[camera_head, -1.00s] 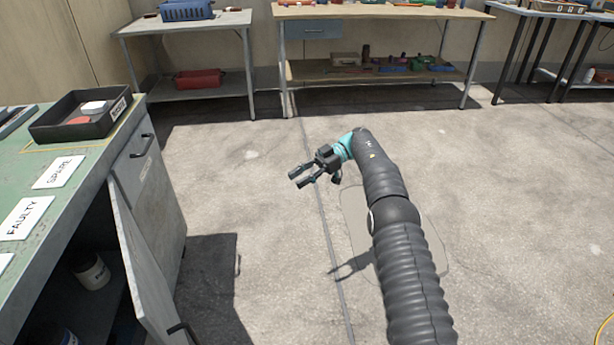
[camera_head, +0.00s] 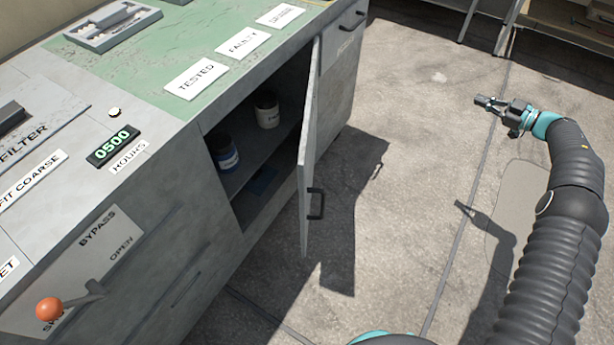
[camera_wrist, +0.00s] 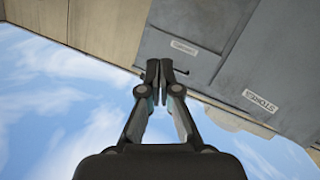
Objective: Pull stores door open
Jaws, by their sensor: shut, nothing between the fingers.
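The grey stores door (camera_head: 310,150) stands swung open from the front of the bench cabinet (camera_head: 345,80), at a wide angle. Its black bar handle (camera_head: 316,205) is on the outer face near the free edge. My gripper (camera_head: 484,101) is to the right of the door, well apart from the handle, over the concrete floor. It is shut and empty. In the wrist view the shut fingers (camera_wrist: 160,72) show against grey panels and sky. A STORES label (camera_wrist: 260,101) shows on a grey panel at the right there.
Inside the cabinet are a blue-labelled jar (camera_head: 222,152), a pale jar (camera_head: 267,110) and a flat blue item (camera_head: 263,181). An orange-knobbed lever (camera_head: 50,309) juts from the bench front at the left. The floor between door and arm is clear.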

